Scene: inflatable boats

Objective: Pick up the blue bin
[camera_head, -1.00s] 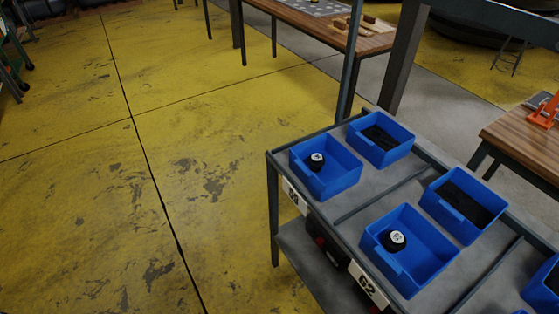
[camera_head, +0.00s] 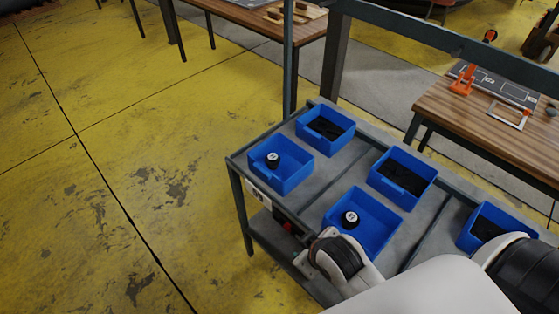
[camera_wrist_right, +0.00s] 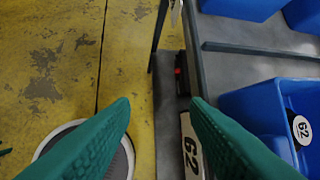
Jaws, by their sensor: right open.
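Several blue bins sit on the grey rack's top shelf in the head view. The near front bin (camera_head: 388,243) holds a black round object with a white top (camera_head: 350,218). The front-left bin (camera_head: 295,182) holds a similar one (camera_head: 272,159). Bins with dark contents stand at the back left (camera_head: 318,137), back middle (camera_head: 404,192) and right (camera_head: 467,240). My right arm reaches in from the lower right. My right gripper (camera_wrist_right: 160,104) is open and empty, its green fingers above the rack's front edge, left of and apart from the near bin (camera_wrist_right: 238,104). My left gripper is out of view.
The rack (camera_head: 240,158) has a front rail, shelf dividers and an upright post (camera_head: 290,65) with a high crossbar. Wooden tables stand behind (camera_head: 295,30) and at the right (camera_head: 450,110). The yellow floor (camera_head: 150,190) at left is clear.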

